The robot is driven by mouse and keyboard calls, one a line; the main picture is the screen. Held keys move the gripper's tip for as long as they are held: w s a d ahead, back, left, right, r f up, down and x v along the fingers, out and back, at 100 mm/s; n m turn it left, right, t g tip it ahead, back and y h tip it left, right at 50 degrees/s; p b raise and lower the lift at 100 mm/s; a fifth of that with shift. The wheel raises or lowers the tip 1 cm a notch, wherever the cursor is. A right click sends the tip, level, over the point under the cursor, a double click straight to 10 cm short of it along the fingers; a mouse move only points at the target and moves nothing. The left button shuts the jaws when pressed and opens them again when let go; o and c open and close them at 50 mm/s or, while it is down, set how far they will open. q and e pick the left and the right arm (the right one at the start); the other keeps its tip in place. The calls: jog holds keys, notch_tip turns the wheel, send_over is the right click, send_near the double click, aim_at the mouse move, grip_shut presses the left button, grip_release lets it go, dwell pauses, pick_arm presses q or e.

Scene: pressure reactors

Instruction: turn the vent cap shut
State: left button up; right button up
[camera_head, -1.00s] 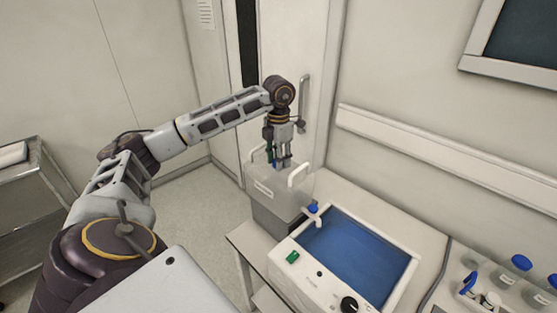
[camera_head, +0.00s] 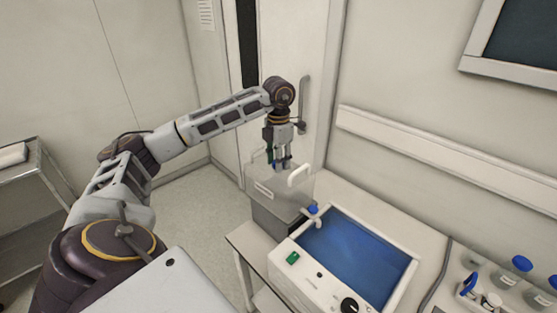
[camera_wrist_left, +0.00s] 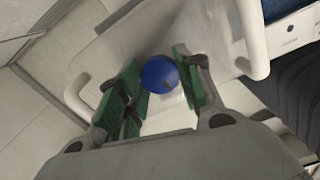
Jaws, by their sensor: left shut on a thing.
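The blue vent cap (camera_wrist_left: 160,74) sits on top of the pale container (camera_head: 266,196), which has white side handles. In the left wrist view the cap lies between the green finger pads of my left gripper (camera_wrist_left: 158,82). In the head view my left gripper (camera_head: 281,163) points down at the container's top and is shut on the cap, which the fingers partly hide. How far the cap is turned cannot be told. My right gripper is not in view.
A white bath with blue liquid (camera_head: 352,258) and a blue-tipped spout stands right beside the container on the bench (camera_head: 435,250). Blue-capped bottles (camera_head: 513,275) stand at the far right. A steel cart (camera_head: 30,190) is at the left. A door with a handle (camera_head: 305,105) is behind the gripper.

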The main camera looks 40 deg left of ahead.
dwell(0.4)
pick_arm(q)
jog(key=o, duration=1)
jog(key=shift+o, duration=0.2)
jog(key=shift+r, duration=0.1)
notch_tip(320, 180, up, 12)
jog(key=shift+f, duration=0.2)
dwell(0.5)
jog(key=shift+r, duration=0.1)
dwell(0.4)
